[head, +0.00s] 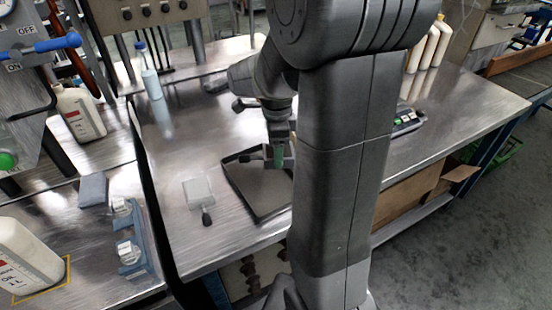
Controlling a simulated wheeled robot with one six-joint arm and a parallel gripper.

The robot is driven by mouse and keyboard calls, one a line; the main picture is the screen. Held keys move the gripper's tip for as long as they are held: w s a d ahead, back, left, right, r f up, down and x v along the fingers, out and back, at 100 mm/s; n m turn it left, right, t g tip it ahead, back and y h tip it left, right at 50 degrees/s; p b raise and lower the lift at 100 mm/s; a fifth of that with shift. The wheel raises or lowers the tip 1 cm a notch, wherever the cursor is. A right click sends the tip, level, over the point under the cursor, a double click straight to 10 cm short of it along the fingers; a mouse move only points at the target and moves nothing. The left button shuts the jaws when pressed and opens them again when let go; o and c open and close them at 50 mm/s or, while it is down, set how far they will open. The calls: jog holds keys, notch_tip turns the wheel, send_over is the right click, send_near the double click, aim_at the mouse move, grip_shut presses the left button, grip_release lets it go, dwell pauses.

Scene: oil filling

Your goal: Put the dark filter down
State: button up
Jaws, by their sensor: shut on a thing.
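My gripper (268,156) hangs over the dark-rimmed tray (234,190) on the metal bench, near the tray's far edge. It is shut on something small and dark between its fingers. I take this to be the dark filter, but it is mostly hidden by the fingers and too small to make out clearly. A green patch shows at the fingers. I cannot tell whether the held thing touches the tray. The right part of the tray is hidden behind my arm.
A pale square plate (197,190) with a dark knob lies left of the tray. A blue rack with clear jars (128,232), a grey-blue block (92,190) and white jugs (80,112) stand on the left bench. A squeeze bottle (151,80) stands behind.

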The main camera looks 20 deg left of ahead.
jog(key=shift+f, duration=1.7)
jog(key=shift+f+b, duration=0.55)
jog(key=shift+f, duration=0.1)
jog(key=o, duration=1.2)
jog(key=shift+o, duration=0.2)
jog(key=shift+r, duration=0.15)
notch_tip(320, 180, up, 13)
jog(key=shift+r+p, duration=0.1)
jog(key=shift+p, duration=1)
jog(key=shift+f, duration=0.2)
notch_tip(320, 180, down, 12)
jog(key=shift+b, duration=0.75)
jog(key=shift+f, duration=0.15)
